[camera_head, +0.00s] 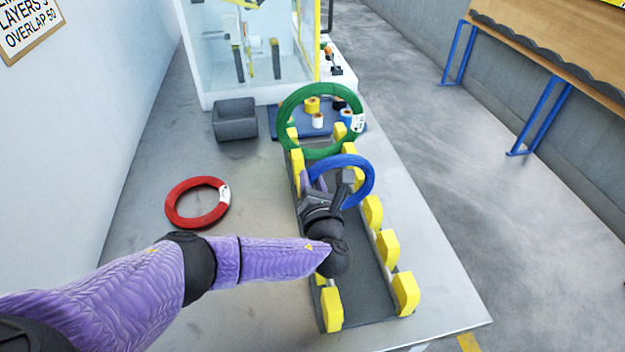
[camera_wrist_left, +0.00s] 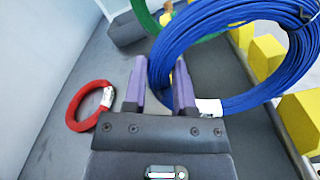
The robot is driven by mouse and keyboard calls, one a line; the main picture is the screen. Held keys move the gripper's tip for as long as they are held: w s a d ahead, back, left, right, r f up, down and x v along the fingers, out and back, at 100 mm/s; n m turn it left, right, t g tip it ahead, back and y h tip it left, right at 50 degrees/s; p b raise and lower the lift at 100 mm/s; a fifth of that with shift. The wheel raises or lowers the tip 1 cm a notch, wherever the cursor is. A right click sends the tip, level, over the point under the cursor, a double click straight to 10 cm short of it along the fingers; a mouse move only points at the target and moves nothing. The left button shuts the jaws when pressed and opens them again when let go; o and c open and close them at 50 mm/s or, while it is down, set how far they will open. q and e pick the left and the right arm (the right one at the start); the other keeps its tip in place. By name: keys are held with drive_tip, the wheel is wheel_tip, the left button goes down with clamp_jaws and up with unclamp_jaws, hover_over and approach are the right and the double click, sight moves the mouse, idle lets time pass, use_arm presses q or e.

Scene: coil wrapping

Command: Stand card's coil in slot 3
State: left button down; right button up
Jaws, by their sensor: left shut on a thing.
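My left gripper (camera_head: 327,187) is shut on the blue coil's left side, which passes between the purple fingers (camera_wrist_left: 160,88). Whether the coil's bottom touches the rack is hidden. The dark rack (camera_head: 350,270) has paired yellow posts (camera_head: 389,247) along both sides. A green coil (camera_head: 284,112) stands upright at its far end. A red coil (camera_head: 180,214) lies flat on the table, left of the rack. No slot numbers are readable.
A partly visible wall card (camera_head: 30,22) reads "LAYERS 3" and "OVERLAP 50". A grey bin (camera_head: 235,120), a blue mat (camera_head: 275,130) with tape rolls and a clear-walled machine (camera_head: 222,60) stand at the back. The table (camera_head: 245,310) is bare at the near left.

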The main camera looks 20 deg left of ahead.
use_arm(q)
drive_tip(key=shift+f, duration=0.4)
drive_tip(key=shift+c, duration=1.7)
unclamp_jaws()
drive_tip(key=shift+s+d, duration=0.1)
drive_tip(key=p+v, duration=0.3)
drive_tip(key=v, duration=0.6)
drive_tip(key=shift+r, duration=0.1)
drive_tip(key=shift+s+d, duration=0.2)
drive_tip(key=shift+s, duration=0.1)
